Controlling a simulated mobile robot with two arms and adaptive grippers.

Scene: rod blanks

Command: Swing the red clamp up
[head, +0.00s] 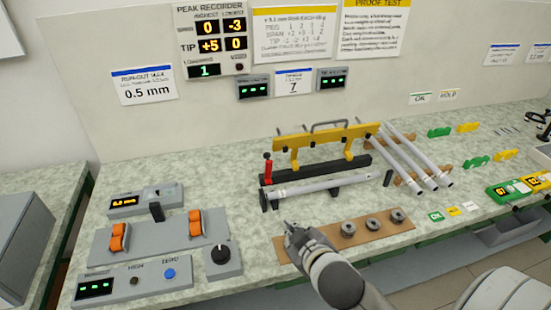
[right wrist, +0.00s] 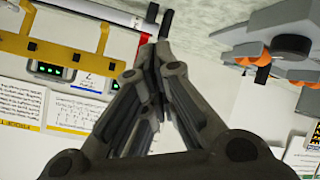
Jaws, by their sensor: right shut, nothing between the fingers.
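The red clamp (head: 268,172) stands roughly upright, with a dark knob on top, at the left end of the black base bar (head: 330,171). A yellow beam (head: 325,138) with a grey handle is just behind it. A grey rod (head: 318,187) lies in front on black supports. My right gripper (head: 291,228) is shut and empty, in front of the rod's left part and apart from the clamp. My left gripper is not in view.
A brown strip with several grey rings (head: 348,228) lies beside my right gripper. Several rods (head: 415,160) lean on brown racks to the right. A grey fixture with orange rollers (head: 160,240) and a control box with a black dial (head: 221,256) stand left. Bare bench lies between.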

